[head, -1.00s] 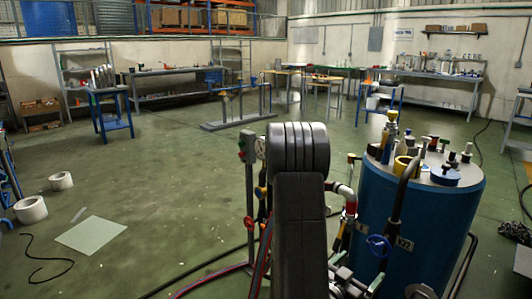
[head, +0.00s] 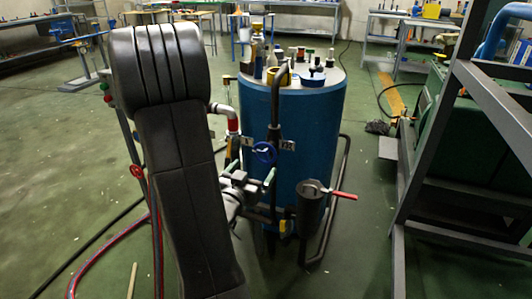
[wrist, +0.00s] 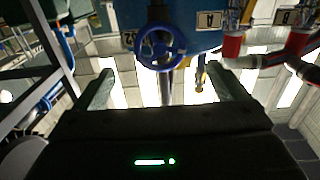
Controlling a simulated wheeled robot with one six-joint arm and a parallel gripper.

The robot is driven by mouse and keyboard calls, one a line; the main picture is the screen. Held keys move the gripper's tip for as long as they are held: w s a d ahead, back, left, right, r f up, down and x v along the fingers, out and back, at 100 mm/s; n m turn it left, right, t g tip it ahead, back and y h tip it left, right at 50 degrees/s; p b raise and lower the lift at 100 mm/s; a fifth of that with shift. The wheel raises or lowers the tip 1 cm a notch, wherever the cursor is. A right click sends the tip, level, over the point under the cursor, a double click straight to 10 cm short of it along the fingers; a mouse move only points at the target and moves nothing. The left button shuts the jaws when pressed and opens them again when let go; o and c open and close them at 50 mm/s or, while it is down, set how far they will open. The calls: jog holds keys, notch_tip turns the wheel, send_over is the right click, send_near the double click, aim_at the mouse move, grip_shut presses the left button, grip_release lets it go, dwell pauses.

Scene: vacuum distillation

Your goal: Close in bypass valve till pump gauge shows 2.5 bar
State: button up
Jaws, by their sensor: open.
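A blue handwheel valve (head: 264,153) sits on the front of a blue tank (head: 310,150), between label plates. In the wrist view the blue handwheel (wrist: 160,47) lies beyond and between my fingers, apart from them. My gripper (head: 249,171) is open and empty in front of the tank, just below the handwheel in the head view; its fingers also show in the wrist view (wrist: 163,90). Which valve is the bypass valve, I cannot tell. No readable pump gauge shows; my arm covers part of the pipework.
A red lever (head: 344,196) sticks out right of a dark cylinder (head: 310,208). Red-and-white pipe (head: 232,122) runs left of the tank. A red handwheel (head: 137,171) is left of my arm. A grey metal frame (head: 430,130) stands right. Hoses cross the floor at left.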

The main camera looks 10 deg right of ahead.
aim_at(264, 155)
jog(key=b+x, duration=0.1)
jog(key=x, duration=1)
jog(key=shift+w+d, duration=0.1)
jog(key=shift+c, duration=0.4)
jog(key=c, duration=0.9)
jog(key=shift+f+m+b, duration=0.15)
jog(key=shift+m+b, duration=0.25)
jog(key=shift+b, duration=0.45)
jog(key=o, duration=1)
